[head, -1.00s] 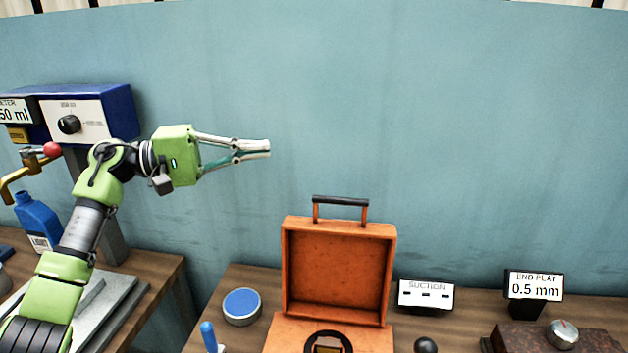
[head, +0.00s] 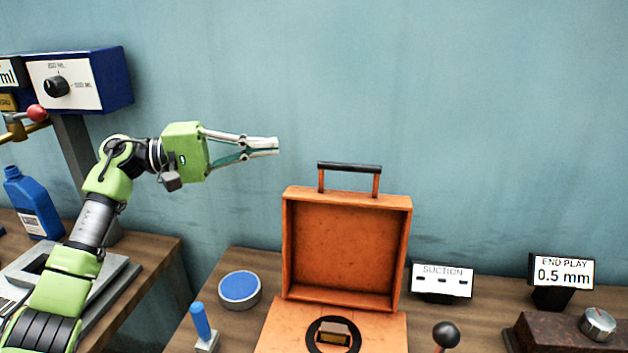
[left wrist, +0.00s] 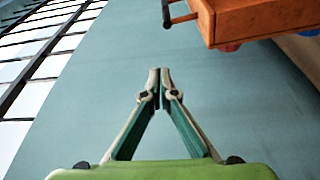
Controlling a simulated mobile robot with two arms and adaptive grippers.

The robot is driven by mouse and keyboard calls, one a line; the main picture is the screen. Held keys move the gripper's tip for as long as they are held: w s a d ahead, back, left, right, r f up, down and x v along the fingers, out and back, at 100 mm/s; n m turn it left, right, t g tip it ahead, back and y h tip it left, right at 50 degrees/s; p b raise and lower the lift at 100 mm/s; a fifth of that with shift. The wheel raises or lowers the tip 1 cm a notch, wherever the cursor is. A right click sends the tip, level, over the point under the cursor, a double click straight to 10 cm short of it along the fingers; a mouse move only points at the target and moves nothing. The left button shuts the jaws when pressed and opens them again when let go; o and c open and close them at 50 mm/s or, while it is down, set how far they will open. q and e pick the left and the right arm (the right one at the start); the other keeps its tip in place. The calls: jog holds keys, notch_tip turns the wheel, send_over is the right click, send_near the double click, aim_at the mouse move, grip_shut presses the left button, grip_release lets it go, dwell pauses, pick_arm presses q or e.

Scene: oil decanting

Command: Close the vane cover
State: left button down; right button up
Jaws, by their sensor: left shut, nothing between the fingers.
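The vane cover appears to be the orange box-like lid (head: 346,250) with a dark handle (head: 349,167). It stands upright, open, behind an orange base (head: 285,332) with a round black-ringed opening (head: 333,335). The lid's edge and handle also show at the top right of the left wrist view (left wrist: 262,18). My left gripper (head: 277,146) is shut and empty, in the air left of and slightly above the handle, apart from it. Its closed fingertips show in the left wrist view (left wrist: 160,72). My right gripper is not in view.
A blue-topped round tin (head: 239,288) and a blue-handled lever (head: 201,322) stand left of the base. A black-knobbed lever (head: 446,335), a SUCTION sign (head: 441,281) and an END PLAY display (head: 562,272) are to the right. Another bench with a blue bottle (head: 34,205) is at left.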

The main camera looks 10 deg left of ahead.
pick_arm(q)
jog(key=d+p, duration=0.1)
jog(key=d, duration=0.2)
jog(key=d+f+p, duration=0.1)
jog(key=d+p, duration=0.1)
jog(key=d, duration=0.1)
jog(key=d+p, duration=0.2)
jog(key=d, duration=0.1)
jog(key=shift+d+f, duration=0.15)
jog(key=shift+d, duration=0.05)
jog(key=shift+s, duration=0.45)
jog(key=shift+d+f, duration=0.1)
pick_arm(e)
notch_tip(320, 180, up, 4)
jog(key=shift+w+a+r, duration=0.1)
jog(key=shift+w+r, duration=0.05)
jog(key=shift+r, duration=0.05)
